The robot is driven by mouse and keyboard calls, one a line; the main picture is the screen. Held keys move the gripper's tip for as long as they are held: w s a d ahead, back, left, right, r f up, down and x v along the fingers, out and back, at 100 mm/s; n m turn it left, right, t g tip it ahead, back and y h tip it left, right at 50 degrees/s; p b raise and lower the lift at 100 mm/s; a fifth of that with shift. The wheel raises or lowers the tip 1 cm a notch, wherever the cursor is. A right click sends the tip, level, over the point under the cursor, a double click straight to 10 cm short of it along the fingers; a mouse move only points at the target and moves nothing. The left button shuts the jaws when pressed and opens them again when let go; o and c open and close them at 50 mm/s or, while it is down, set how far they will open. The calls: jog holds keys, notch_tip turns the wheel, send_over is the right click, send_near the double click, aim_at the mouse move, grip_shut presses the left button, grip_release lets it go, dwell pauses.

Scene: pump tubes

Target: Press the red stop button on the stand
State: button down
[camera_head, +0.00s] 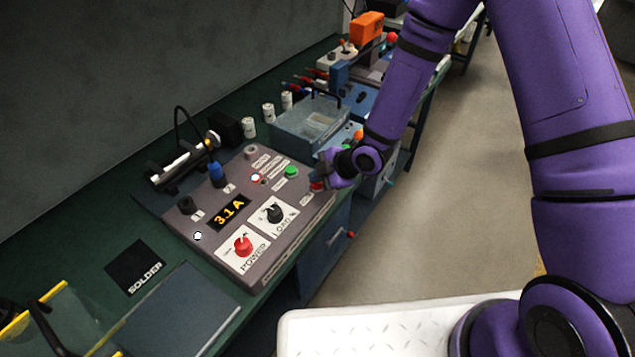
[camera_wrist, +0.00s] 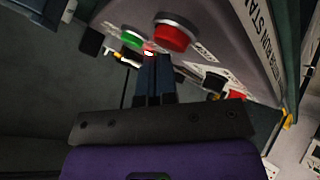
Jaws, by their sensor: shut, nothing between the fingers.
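The stand is a grey sloped panel box (camera_head: 285,243) on the green bench. Its red stop button (camera_head: 317,185) shows at the panel's right edge, partly hidden by my gripper (camera_head: 322,176). In the wrist view the red button (camera_wrist: 173,33) is large, in a pale ring, at the top centre. My gripper (camera_wrist: 154,62) is shut and empty, its fingertips just below the button in that picture. I cannot tell whether they touch it. A green button (camera_head: 291,172) sits beside the red one; it also shows in the wrist view (camera_wrist: 131,39).
The panel also carries a red power knob (camera_head: 243,246), a black load knob (camera_head: 274,213) and a 3.1 A display (camera_head: 229,213). A blue-grey bin (camera_head: 310,125) stands behind it. The floor (camera_head: 440,220) to the right is clear.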

aim_at(318, 184)
jog(key=shift+f, duration=0.45)
dwell(0.5)
jog(key=shift+r, duration=1.05)
jog(key=shift+r, duration=2.45)
